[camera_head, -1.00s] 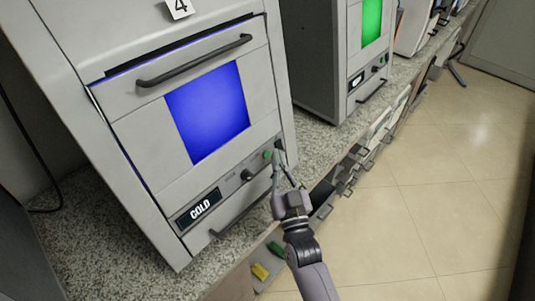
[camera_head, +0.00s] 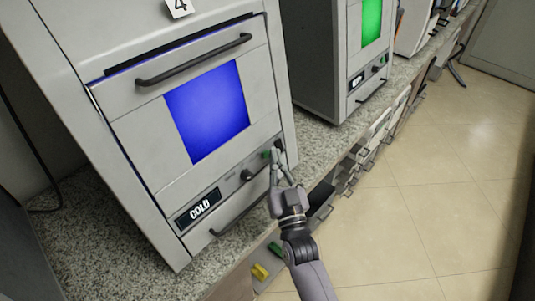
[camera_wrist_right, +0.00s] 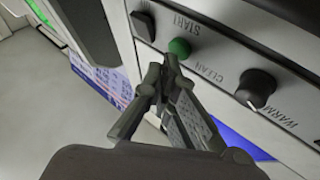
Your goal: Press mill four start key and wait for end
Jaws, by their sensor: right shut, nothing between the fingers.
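Mill four (camera_head: 135,110) is a grey machine with a "4" tag, a blue glowing window (camera_head: 207,111) and a display (camera_head: 198,208) reading "COLD". Its green key (camera_head: 267,155) is at the right end of the front panel. In the right wrist view the green key (camera_wrist_right: 179,48) sits between the words START and CLEAN, with a dark switch (camera_wrist_right: 143,27) beside it. My right gripper (camera_head: 277,152) is shut and empty, its tips close to the key. In the right wrist view its fingertips (camera_wrist_right: 165,72) appear just below the key; contact cannot be told. My left gripper is out of view.
A dark knob (camera_head: 247,175) marked WARM in the wrist view is left of the key. A handle bar (camera_head: 240,213) runs below the panel. A second machine (camera_head: 322,60) with a green window stands behind.

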